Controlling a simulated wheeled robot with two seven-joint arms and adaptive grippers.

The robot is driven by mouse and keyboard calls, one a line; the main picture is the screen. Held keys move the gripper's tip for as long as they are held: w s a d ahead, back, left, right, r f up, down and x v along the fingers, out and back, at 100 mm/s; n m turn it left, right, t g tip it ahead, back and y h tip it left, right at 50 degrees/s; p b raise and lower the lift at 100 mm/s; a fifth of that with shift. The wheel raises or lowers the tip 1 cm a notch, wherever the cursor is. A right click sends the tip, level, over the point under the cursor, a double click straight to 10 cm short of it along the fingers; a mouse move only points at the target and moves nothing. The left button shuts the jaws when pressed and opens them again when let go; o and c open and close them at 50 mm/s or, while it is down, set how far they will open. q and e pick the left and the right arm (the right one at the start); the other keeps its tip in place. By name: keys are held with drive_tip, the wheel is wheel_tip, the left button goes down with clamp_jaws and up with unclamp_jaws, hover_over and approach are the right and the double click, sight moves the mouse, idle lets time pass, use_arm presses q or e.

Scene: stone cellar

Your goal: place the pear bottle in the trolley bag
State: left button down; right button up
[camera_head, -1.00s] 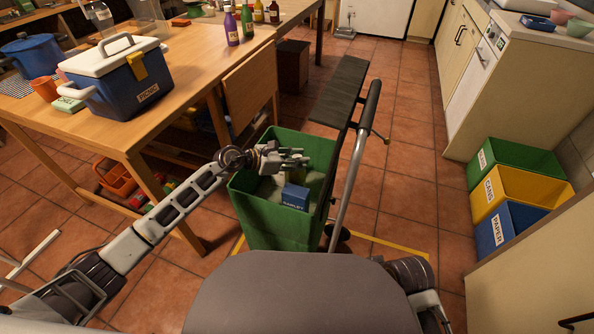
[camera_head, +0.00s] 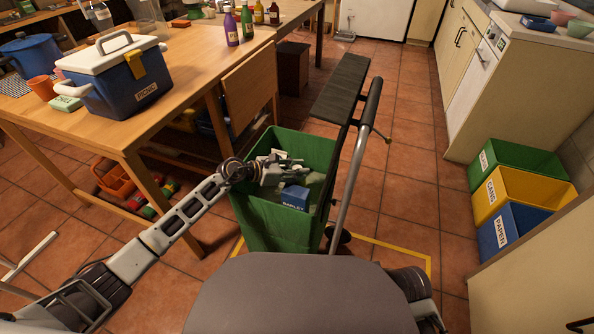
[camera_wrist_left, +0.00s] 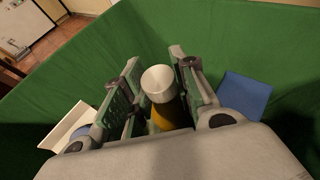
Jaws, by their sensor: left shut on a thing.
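The green trolley bag (camera_head: 262,222) stands open-topped in front of me, and its wall also shows in the left wrist view (camera_wrist_left: 240,40). My left gripper (camera_head: 297,170) is inside the bag's mouth, beside a blue box marked BARLEY (camera_head: 295,197). In the left wrist view my left gripper (camera_wrist_left: 157,75) is shut on a bottle (camera_wrist_left: 162,88) with a pale cap and an amber-yellow body, the pear bottle as far as I can tell. Its label and lower part are hidden. My right gripper is out of view.
The bag also holds a white item (camera_head: 279,154). A dark flap (camera_head: 341,88) and a grey handle bar (camera_head: 355,160) rise at its right. A wooden table (camera_head: 120,140) with a picnic cooler (camera_head: 120,88) stands left. Sorting bins (camera_head: 520,190) stand right.

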use_arm(q)
drive_tip(key=c, duration=1.1)
unclamp_jaws()
drive_tip(key=shift+f, duration=0.1)
drive_tip(key=shift+c, duration=0.2)
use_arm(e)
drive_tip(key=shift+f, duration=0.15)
use_arm(q)
drive_tip(key=shift+s+a+r, duration=0.2)
drive_tip(key=shift+a+r, duration=0.05)
drive_tip(key=shift+a, duration=0.1)
drive_tip(key=p+v, duration=0.2)
drive_tip(key=v, duration=0.9)
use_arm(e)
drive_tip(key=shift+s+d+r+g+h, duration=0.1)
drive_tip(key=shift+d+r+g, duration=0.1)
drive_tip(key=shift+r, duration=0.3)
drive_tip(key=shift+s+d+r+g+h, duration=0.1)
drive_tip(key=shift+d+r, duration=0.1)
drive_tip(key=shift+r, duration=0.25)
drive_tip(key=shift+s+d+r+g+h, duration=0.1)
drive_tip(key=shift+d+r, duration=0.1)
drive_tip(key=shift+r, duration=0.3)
use_arm(q)
drive_tip(key=shift+r, duration=0.15)
